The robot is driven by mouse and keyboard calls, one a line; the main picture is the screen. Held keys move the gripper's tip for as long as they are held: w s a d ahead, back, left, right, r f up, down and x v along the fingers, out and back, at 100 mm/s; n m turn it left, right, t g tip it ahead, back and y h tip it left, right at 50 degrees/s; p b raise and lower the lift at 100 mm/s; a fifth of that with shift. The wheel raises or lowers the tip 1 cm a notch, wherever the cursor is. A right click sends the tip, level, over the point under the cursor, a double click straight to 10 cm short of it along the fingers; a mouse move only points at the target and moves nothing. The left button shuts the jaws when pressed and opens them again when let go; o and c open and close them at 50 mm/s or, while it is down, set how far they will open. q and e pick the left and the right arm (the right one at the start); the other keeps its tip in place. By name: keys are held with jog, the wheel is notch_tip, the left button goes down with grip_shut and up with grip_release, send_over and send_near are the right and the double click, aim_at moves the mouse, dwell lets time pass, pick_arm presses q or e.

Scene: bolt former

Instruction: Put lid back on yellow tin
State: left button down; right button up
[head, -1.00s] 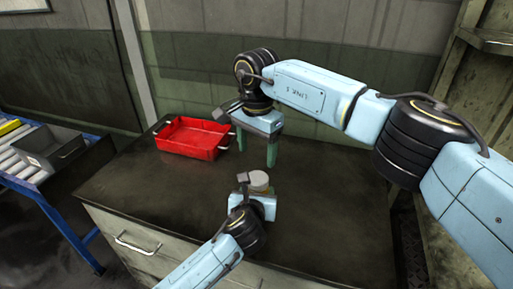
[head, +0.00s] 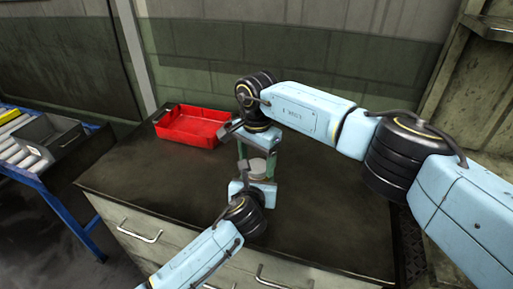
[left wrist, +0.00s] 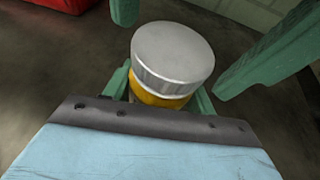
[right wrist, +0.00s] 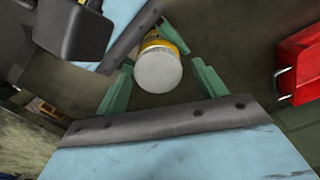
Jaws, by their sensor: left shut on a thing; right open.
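The yellow tin (left wrist: 160,98) is held by my left gripper (head: 256,181), which is shut on its body. A pale grey lid (left wrist: 173,52) sits on top of the tin and hides its mouth; I cannot tell whether it is pressed fully down. In the head view the lid (head: 258,168) shows as a small pale disc. My right gripper (right wrist: 162,66) is open, with its green fingers on either side of the lid and apart from it. The right wrist view shows the lid (right wrist: 158,72) nearly face-on, with a yellow strip of tin behind it.
A red tray (head: 192,125) stands on the dark bench top (head: 150,175), behind and left of the grippers. A grey bin (head: 50,137) sits on a roller stand at the far left. The bench to the right is clear.

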jog(key=shift+f, duration=0.3)
jog(key=c, duration=1)
jog(key=m, duration=0.6)
jog(key=shift+w+m, duration=0.15)
jog(key=shift+m, duration=0.15)
jog(key=o, duration=1)
jog(key=shift+o, duration=0.4)
